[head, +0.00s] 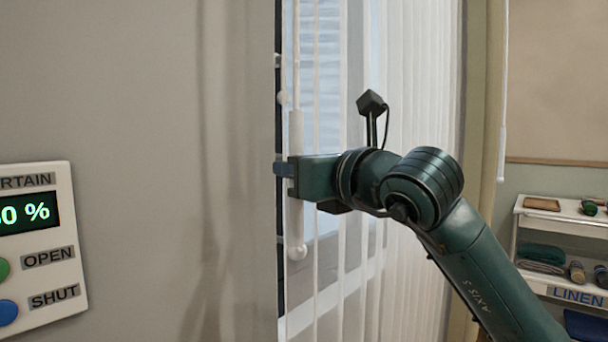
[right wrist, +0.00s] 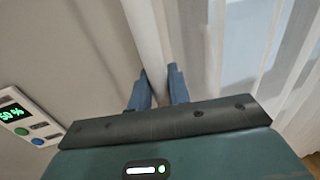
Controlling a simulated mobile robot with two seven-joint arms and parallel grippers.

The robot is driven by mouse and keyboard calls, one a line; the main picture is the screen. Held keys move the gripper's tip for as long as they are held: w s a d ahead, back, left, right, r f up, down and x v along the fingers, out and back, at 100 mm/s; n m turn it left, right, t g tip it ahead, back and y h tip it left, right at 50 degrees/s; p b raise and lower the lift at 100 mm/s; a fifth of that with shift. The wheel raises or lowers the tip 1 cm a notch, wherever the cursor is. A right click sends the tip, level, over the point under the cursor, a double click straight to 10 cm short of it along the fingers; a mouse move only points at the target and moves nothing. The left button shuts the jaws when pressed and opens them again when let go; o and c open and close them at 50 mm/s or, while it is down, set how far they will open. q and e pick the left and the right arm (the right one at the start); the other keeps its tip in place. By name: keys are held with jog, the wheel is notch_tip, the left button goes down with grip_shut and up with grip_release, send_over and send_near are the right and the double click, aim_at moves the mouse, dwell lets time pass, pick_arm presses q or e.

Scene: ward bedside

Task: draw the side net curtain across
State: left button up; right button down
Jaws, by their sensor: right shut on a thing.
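The white net curtain (head: 420,70) hangs in folds over the window, dense at the right and sheerer at the left. It also shows in the right wrist view (right wrist: 285,60). A white draw wand (head: 296,222) with a thicker grip and a round knob at its lower end hangs upright by the curtain's left edge. My right gripper (head: 282,169) is shut on this wand's grip. In the right wrist view the wand (right wrist: 144,28) runs down between the two blue fingers (right wrist: 158,90). The fingertips are partly hidden behind the wall edge in the head view. My left gripper is out of view.
A grey wall or panel (head: 150,90) fills the left, close to my right gripper. A control panel (head: 70,190) there has OPEN and SHUT buttons; its display reads 50 % in the wrist view. A linen shelf (head: 530,222) stands at the right.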

jog(key=shift+s+a+f, duration=0.15)
jog(key=shift+a, duration=0.05)
jog(key=c, duration=1.4)
grip_release()
jog(key=shift+s, duration=0.1)
jog(key=shift+o, duration=0.2)
jog(key=shift+d, duration=0.1)
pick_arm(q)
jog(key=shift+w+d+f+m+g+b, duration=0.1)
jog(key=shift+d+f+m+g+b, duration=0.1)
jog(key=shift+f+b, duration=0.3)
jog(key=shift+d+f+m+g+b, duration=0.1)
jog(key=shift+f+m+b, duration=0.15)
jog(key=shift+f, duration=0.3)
pick_arm(e)
jog(key=v, duration=1.3)
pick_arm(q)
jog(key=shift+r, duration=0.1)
pick_arm(e)
jog(key=shift+d, duration=0.1)
